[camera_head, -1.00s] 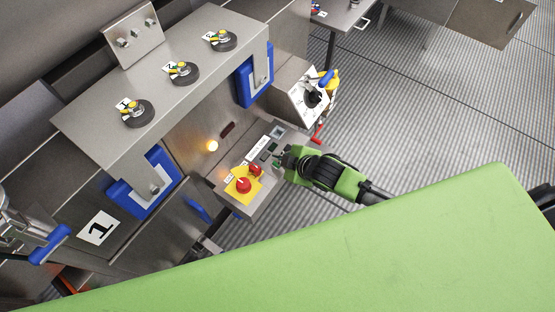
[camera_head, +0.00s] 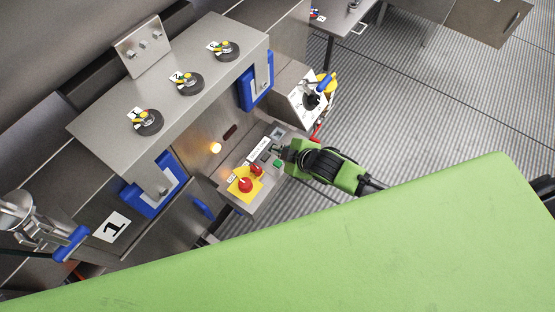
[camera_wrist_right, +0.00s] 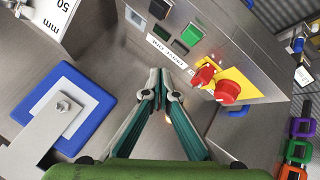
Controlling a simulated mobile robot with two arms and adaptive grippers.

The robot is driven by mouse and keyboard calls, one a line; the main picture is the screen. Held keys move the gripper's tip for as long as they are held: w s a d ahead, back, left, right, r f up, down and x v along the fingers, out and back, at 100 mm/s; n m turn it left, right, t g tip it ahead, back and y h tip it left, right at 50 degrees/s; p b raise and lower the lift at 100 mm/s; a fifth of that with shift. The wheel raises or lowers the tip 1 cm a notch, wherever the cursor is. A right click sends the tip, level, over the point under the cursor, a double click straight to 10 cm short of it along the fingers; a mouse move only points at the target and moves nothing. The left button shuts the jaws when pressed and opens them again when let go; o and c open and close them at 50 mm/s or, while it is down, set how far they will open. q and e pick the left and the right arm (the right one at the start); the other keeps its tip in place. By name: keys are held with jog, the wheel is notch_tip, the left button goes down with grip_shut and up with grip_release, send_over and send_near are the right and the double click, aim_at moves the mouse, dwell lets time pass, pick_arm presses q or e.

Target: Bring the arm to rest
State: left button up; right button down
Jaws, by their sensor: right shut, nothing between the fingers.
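My right arm, green and black, reaches in from the right in the head view. Its gripper (camera_head: 281,153) is at the edge of the control box (camera_head: 232,197), beside the green button (camera_head: 278,163). In the right wrist view the two teal-sided fingers (camera_wrist_right: 161,78) meet at their tips with nothing between them. They appear apart from the panel buttons. My left gripper is not in view.
The box carries a red emergency button (camera_head: 245,185) on a yellow plate and a second red knob (camera_head: 256,171). A blue-framed bracket (camera_wrist_right: 75,108) is close left of the fingers. A white dial plate (camera_head: 307,97) stands behind the gripper. Striped floor at right is clear.

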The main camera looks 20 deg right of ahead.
dwell(0.7)
jog(key=s+d+r+m+g+h, duration=0.1)
jog(key=s+d+r+m+g, duration=0.2)
jog(key=s, duration=0.5)
jog(key=s+d+r+m+h, duration=0.1)
jog(key=s+r+m, duration=0.25)
jog(key=s, duration=0.35)
jog(key=s+d+r+m+g+h, duration=0.1)
jog(key=s+r+m+g, duration=0.1)
jog(key=s+m, duration=0.45)
jog(key=s+f+n+g, duration=0.1)
jog(key=s+f+n, duration=0.15)
jog(key=f, duration=2.35)
jog(key=s+d+f+g, duration=0.1)
jog(key=s+d+f, duration=0.2)
jog(key=s+f, duration=1.3)
jog(key=shift+s+d+f+g, duration=0.2)
jog(key=shift+s+f+g, duration=0.1)
jog(key=shift+s, duration=0.8)
